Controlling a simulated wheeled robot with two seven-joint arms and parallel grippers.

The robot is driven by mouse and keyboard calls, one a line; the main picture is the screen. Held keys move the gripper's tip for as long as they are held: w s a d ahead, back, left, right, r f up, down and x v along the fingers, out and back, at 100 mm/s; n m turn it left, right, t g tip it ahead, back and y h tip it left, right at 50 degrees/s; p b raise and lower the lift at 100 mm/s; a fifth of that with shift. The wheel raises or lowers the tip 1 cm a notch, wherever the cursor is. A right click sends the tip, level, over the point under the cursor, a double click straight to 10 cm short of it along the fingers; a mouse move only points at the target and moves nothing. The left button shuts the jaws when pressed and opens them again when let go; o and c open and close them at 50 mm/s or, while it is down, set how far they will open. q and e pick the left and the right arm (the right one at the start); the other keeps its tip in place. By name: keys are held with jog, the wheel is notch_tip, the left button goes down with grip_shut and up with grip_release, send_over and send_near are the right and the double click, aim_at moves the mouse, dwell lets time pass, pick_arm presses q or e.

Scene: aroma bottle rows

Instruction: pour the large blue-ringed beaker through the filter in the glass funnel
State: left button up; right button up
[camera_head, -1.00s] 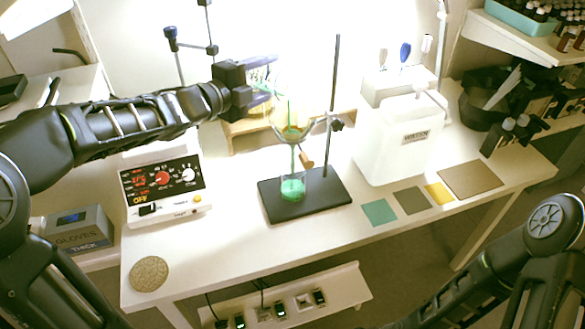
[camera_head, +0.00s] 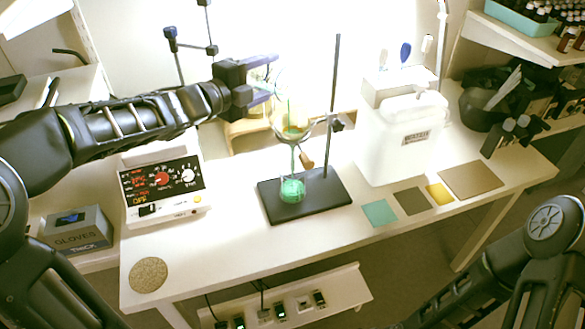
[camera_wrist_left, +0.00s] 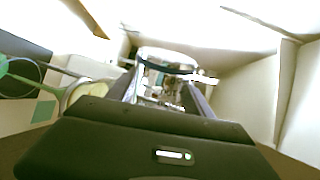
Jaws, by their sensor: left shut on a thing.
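My left gripper (camera_head: 264,82) is shut on the large beaker, high at the upper left of the funnel. The beaker's clear glass almost vanishes against the bright wall in the head view; in the left wrist view its glass and dark rim (camera_wrist_left: 166,62) show between the fingers (camera_wrist_left: 165,92). The glass funnel (camera_head: 291,132), amber inside, sits in a ring on the stand. A thin green streak (camera_head: 290,112) shows above it. Below, a round flask (camera_head: 292,190) holds green liquid. How much liquid the beaker holds is unclear. My right gripper is out of view.
The stand's rod (camera_head: 333,95) rises close right of the funnel from a black base (camera_head: 318,203). A control box (camera_head: 160,190) stands left and a white container (camera_head: 400,145) right. Coloured squares and a cork disc (camera_head: 148,274) lie on the table. The front middle is clear.

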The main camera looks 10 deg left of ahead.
pick_arm(q)
jog(key=shift+s+d+r+m+b, duration=0.1)
jog(key=shift+d+r+m+b, duration=0.1)
jog(key=shift+r+m+b, duration=0.4)
dwell(2.5)
jog(key=shift+f, duration=0.2)
dwell(0.5)
jog(key=shift+a+f+n+p, duration=0.25)
jog(key=shift+n+p, duration=0.45)
jog(key=shift+p, duration=0.15)
jog(key=shift+a+f+n, duration=0.1)
jog(key=shift+f+n, duration=0.1)
jog(key=shift+n, duration=0.1)
jog(key=shift+f, duration=0.25)
